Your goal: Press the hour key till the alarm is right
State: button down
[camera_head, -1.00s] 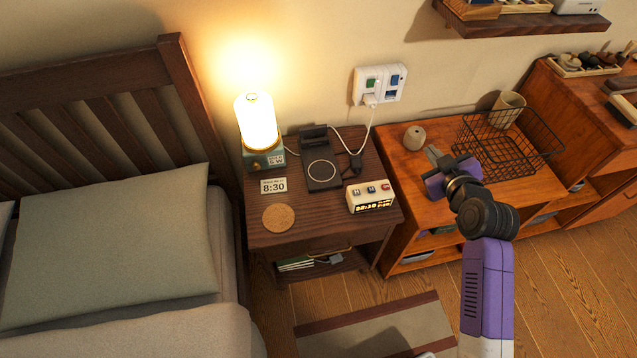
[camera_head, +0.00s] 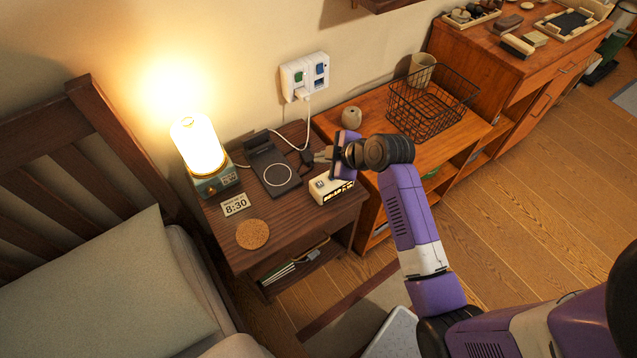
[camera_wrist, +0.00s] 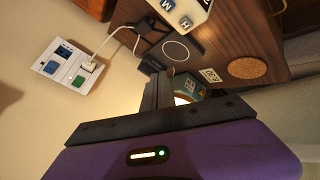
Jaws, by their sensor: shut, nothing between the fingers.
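A small cream alarm clock (camera_head: 330,190) stands at the front right of the dark nightstand, its display facing the front edge; its digits are too small to read surely. Its top is partly hidden by my arm. In the wrist view the clock (camera_wrist: 202,5) is cut by the top edge, with keys marked M (camera_wrist: 168,5) and H (camera_wrist: 186,22). A card reading 8:30 (camera_head: 235,204) lies left of it. My gripper (camera_head: 320,157) is shut and empty, above and just behind the clock, apart from its keys. Its fingers show in the wrist view (camera_wrist: 157,90).
A lit lamp (camera_head: 200,148), black charging pad (camera_head: 272,172) and cork coaster (camera_head: 252,234) are on the nightstand. A wall socket (camera_head: 305,75) with a white cable is behind.

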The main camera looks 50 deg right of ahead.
jog(key=shift+f, duration=0.1)
notch_tip(320, 180, down, 9)
jog(key=b, duration=0.7)
dwell(1.9)
jog(key=shift+f+b, duration=0.25)
jog(key=shift+b, duration=0.15)
jog(key=shift+f+b, duration=0.3)
jog(key=shift+f, duration=0.1)
dwell(0.5)
jog(key=shift+r, duration=0.15)
jog(key=shift+r+p, duration=0.7)
jog(key=shift+p, duration=0.1)
jog(key=shift+r+p, duration=2.15)
jog(key=shift+r, duration=0.4)
